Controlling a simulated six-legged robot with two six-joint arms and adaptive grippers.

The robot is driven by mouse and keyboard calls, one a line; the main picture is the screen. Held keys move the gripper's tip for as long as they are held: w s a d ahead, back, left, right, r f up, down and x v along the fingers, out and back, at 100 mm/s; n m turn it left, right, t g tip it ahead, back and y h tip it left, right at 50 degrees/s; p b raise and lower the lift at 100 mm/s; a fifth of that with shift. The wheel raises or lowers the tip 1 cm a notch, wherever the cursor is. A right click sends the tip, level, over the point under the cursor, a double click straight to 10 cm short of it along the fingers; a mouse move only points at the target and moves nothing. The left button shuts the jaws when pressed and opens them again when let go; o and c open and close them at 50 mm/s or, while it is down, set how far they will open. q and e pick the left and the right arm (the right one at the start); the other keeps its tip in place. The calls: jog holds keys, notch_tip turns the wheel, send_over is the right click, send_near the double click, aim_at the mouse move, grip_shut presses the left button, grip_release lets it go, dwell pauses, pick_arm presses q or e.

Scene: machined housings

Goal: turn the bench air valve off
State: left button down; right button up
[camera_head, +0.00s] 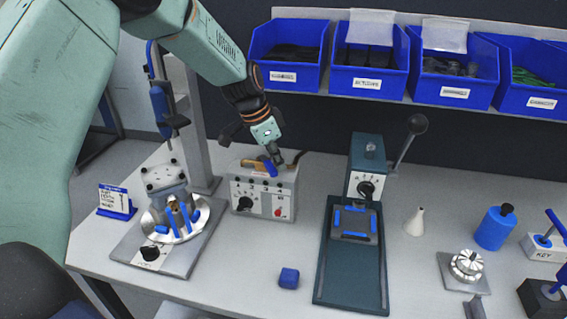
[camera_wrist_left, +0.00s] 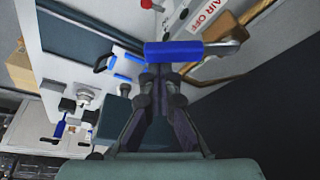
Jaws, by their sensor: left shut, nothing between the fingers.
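The air valve sits on top of a grey control box (camera_head: 262,194) at the back of the bench. Its blue lever handle (camera_head: 268,167) shows beside a brass-coloured pipe (camera_head: 252,164). In the left wrist view the blue handle (camera_wrist_left: 172,52) lies at an angle to the brass pipe (camera_wrist_left: 258,14), on a metal lever arm (camera_wrist_left: 226,47). An "AIR OFF" label (camera_wrist_left: 205,15) is beside it. My left gripper (camera_head: 277,158) is shut and empty, its fingertips (camera_wrist_left: 160,72) right at the handle; I cannot tell whether they touch. My right gripper is out of view.
The box front carries a knob (camera_head: 244,203) and a red button (camera_head: 278,212). A round fixture (camera_head: 205,214) stands left, and a green press with a lever (camera_head: 368,160) right. Blue bins (camera_head: 290,72) hang above. A blue cube (camera_head: 289,278) lies in front.

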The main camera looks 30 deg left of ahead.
pick_arm(q)
jog(key=shift+s+a+f+m+b, duration=0.1)
jog(key=shift+s+a+m+b, duration=0.3)
jog(key=shift+m, duration=0.5)
jog(key=shift+s+a+m+g+h, duration=0.2)
jog(key=shift+s+a+m+g, duration=0.1)
jog(key=shift+m, duration=0.3)
jog(key=shift+s+a+m+g+h, duration=0.2)
jog(key=shift+s+m+g, duration=0.1)
jog(key=shift+m, duration=0.3)
jog(key=shift+s+a+m, duration=0.45)
jog(key=shift+a+m, duration=0.25)
